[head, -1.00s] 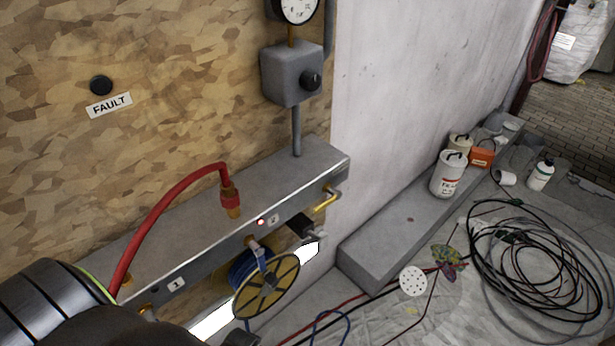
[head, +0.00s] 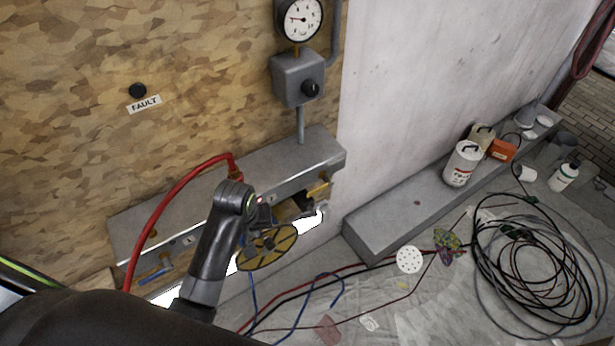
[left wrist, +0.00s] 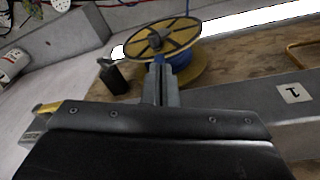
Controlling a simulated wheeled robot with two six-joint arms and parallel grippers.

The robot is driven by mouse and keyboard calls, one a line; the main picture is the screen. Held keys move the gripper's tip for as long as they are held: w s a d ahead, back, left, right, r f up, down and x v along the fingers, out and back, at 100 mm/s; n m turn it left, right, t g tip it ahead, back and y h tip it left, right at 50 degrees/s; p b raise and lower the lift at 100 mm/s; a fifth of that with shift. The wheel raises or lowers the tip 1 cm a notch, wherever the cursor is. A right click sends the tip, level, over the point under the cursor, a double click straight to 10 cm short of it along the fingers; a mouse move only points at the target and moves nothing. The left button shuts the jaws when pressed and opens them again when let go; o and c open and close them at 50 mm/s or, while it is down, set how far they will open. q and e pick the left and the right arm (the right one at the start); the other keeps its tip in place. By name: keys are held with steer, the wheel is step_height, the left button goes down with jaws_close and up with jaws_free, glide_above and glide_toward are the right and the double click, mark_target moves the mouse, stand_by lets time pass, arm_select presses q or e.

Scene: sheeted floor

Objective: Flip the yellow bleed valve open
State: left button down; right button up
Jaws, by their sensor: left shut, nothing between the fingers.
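The yellow bleed valve (head: 318,190) is at the right end of the grey manifold (head: 285,163), under its front edge. Its yellow lever (left wrist: 47,107) also shows at the left of the left wrist view, partly covered by my gripper body. My left gripper (head: 284,211) is just left of the valve, partly hidden behind its own wrist in the head view. In the left wrist view its fingers (left wrist: 161,86) are shut and empty, apart from the lever. Whether the gripper body touches the lever is unclear. My right gripper is in no view.
A cable reel (head: 268,250) hangs below the manifold near my wrist, and a red hose (head: 170,200) arches over its left part. A gauge (head: 298,20) and grey switch box (head: 298,80) are above. A concrete ledge (head: 400,220) and coiled cables (head: 535,250) lie right.

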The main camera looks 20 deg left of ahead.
arm_select(q)
steer(key=w+d+r+n+g, duration=0.1)
steer(key=w+d+r+n, duration=0.1)
steer(key=w+d+r, duration=0.3)
steer(key=w+d+r+n+g, duration=0.1)
steer(key=w+d+r+n, duration=0.1)
steer(key=w+d+r, duration=0.3)
steer(key=w+r, duration=0.4)
steer(key=w, duration=0.4)
steer(key=shift+d+r+n+p, duration=0.3)
steer(key=shift+d+r+p, duration=0.05)
steer(key=shift+d+p, duration=0.05)
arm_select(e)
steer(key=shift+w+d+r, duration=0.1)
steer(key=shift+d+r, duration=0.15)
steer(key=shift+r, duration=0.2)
arm_select(q)
steer(key=shift+s+f, duration=0.1)
steer(key=shift+s, duration=0.05)
